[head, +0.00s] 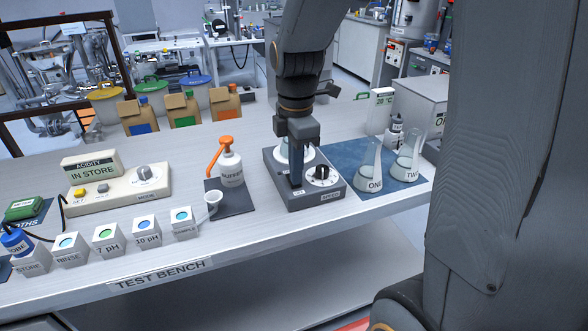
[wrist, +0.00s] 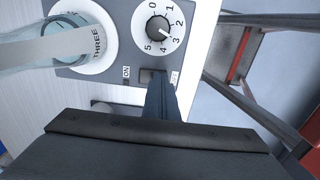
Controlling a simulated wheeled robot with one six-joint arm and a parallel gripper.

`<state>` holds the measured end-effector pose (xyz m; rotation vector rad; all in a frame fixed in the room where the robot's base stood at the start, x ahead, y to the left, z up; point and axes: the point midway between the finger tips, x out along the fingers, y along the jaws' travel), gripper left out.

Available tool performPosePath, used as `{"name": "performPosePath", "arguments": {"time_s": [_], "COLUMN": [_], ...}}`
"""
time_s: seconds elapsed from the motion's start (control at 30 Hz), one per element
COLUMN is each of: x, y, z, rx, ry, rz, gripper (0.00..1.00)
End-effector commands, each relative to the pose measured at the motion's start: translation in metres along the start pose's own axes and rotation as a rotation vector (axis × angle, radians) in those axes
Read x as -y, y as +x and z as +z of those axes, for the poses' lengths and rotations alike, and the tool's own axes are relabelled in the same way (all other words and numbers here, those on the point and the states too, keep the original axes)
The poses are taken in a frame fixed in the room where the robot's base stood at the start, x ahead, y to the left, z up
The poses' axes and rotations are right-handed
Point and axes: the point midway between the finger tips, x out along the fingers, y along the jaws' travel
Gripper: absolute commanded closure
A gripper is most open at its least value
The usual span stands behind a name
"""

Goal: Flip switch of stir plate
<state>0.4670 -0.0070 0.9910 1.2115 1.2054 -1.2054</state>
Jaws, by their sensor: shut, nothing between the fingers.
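The stir plate (head: 318,200) is a grey box on the bench in the head view, with a white dial on its front right. In the wrist view, the dial knob (wrist: 157,29) is ringed by numbers. The dark switch (wrist: 152,75) lies below the dial, with ON to its left and a partly covered label to its right. My gripper (head: 296,184) is shut and empty, pointing down at the front of the plate. In the wrist view, its fingertips (wrist: 158,84) are at the switch and partly cover it; I cannot tell whether they touch.
A flask labelled THREE (wrist: 85,42) stands on the plate's white disc, close to my gripper. Flasks ONE (head: 371,172) and TWO (head: 407,162) stand on a blue mat (head: 352,161) to the right. A white pump bottle (head: 231,170) stands to the left.

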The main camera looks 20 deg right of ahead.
Motion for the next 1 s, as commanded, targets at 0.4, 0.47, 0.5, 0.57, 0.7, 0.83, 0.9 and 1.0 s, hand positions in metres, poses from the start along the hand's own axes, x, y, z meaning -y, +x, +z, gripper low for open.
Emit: {"name": "performPosePath", "arguments": {"time_s": [0.4,0.47,0.5,0.57,0.7,0.83,0.9,1.0], "x": [-0.011,-0.013,-0.013,-0.014,-0.014,-0.014,-0.014,-0.013], "y": [0.000,0.000,0.000,-0.001,-0.001,-0.002,-0.005,-0.012], "z": [0.000,0.000,-0.001,-0.001,0.000,0.000,0.000,0.000], "rx": [0.000,0.000,0.000,0.000,0.000,0.000,0.000,0.000], "ry": [0.000,-0.001,-0.001,-0.001,0.000,0.000,0.000,0.000], "rz": [-0.006,-0.006,-0.006,-0.006,-0.005,-0.005,-0.005,-0.005], "gripper": [1.00,1.00,1.00,1.00,1.00,1.00,1.00,1.00]}}
